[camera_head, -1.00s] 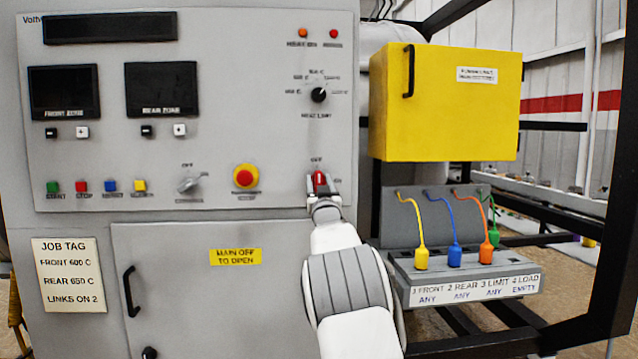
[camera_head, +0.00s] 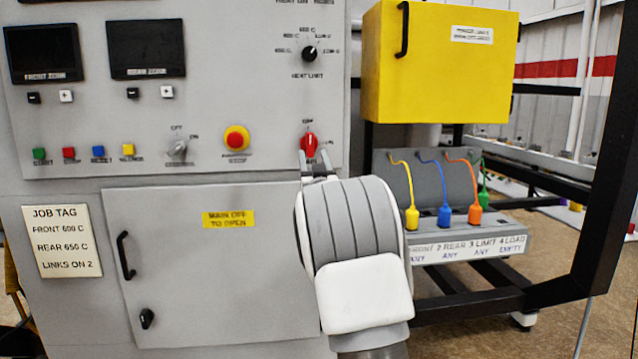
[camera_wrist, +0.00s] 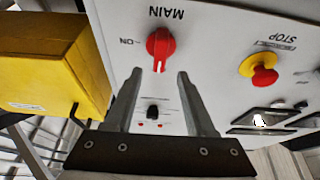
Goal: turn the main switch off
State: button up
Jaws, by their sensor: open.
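My gripper (camera_head: 317,158) is open and empty, just below and in front of the knob. In the wrist view the two fingers (camera_wrist: 160,74) are spread apart, with the knob beyond their tips and clear of them.
A red and yellow emergency stop (camera_head: 236,138) is left of the switch. The heat limit knob (camera_head: 309,54) is above. A yellow box (camera_head: 440,70) and a link panel with coloured plugs (camera_head: 465,238) stand to the right. A closed cabinet door (camera_head: 210,270) is below.

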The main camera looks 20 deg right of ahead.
jog(key=v, duration=1)
jog(key=shift+p, duration=0.3)
jog(key=shift+s, duration=0.1)
jog(key=s+a+f+n+g+y, duration=0.15)
jog(key=s+a+f+g, duration=0.4)
jog(key=s, duration=0.75)
jog(key=s+a+f+n+g+y, duration=0.1)
jog(key=s+a+f+g+y, duration=0.3)
jog(key=s+a, duration=0.55)
jog(key=s+a+f+n+g+y, duration=0.1)
jog(key=s+a+f+g, duration=0.4)
jog(key=s, duration=1)
notch_tip(320, 180, up, 25)
jog(key=s+d+g+p, duration=0.1)
jog(key=d+p, duration=0.1)
jog(key=p, duration=2.2)
jog(key=shift+s+f, duration=0.2)
jog(key=shift+f, duration=0.05)
